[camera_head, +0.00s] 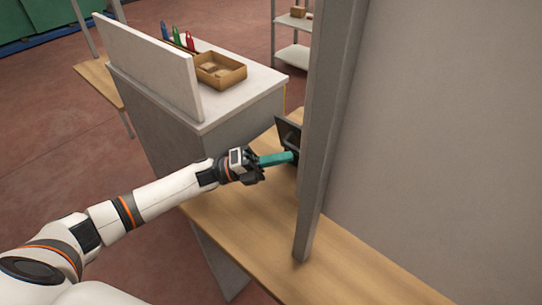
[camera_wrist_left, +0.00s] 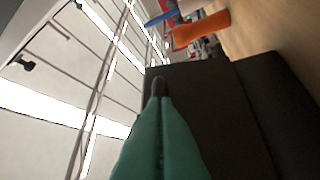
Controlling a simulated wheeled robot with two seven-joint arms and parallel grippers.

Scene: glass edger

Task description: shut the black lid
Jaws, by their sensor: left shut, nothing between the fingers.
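The black lid (camera_head: 288,132) stands raised and tilted on a dark box on the wooden bench, partly hidden behind a grey post. In the left wrist view a dark panel that looks like the lid (camera_wrist_left: 205,105) fills the middle, with a second dark face of the box (camera_wrist_left: 280,95) to its right. My left gripper (camera_head: 293,156) has teal fingers, shut and empty, with the tips close to the lid. In the left wrist view the closed fingertips (camera_wrist_left: 160,88) overlap the panel; I cannot tell whether they touch it. My right gripper is not in view.
A grey post (camera_head: 325,130) and a large grey panel (camera_head: 440,120) stand just right of the lid. The wooden bench (camera_head: 250,218) is clear in front. A white-topped cabinet (camera_head: 225,112) behind holds a cardboard tray (camera_head: 220,80). An orange object (camera_wrist_left: 203,28) shows in the left wrist view.

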